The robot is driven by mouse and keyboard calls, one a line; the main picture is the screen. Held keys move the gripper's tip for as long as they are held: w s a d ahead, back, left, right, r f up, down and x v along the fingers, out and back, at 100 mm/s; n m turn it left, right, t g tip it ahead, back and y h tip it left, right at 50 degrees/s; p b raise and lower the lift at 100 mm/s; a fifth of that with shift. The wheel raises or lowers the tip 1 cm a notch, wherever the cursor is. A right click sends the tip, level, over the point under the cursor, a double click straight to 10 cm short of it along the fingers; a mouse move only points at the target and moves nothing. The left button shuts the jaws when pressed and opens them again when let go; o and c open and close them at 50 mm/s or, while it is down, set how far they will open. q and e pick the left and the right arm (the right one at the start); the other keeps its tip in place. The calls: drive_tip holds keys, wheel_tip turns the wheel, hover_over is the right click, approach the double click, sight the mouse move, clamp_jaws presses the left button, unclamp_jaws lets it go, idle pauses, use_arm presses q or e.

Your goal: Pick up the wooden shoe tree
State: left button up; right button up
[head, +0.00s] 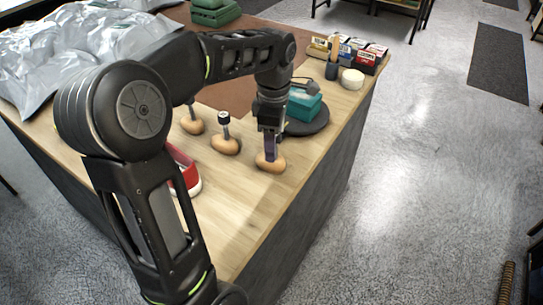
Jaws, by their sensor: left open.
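Three wooden shoe trees lie in a row on the light wood table top. One shoe tree (271,165) is at the right, a second (225,145) is in the middle with its stem and dark knob upright, and a third (192,125) is farther left, partly behind my arm. My left gripper (270,150) points down right over the right-hand shoe tree. Its jaws are open around or just above the upper part, and I cannot tell whether they touch it. The gripper hides that shoe tree's stem. My right gripper is not in view.
A red and white sneaker (190,178) is partly hidden behind my left arm. A teal box (304,104) stands on a dark round base (312,124) just behind the gripper. Small boxes (366,60) and a white round tin (352,79) are farther back. Silvery plastic bags (70,60) cover the left.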

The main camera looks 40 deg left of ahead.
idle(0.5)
use_arm(q)
clamp_jaws()
idle(0.4)
idle(0.9)
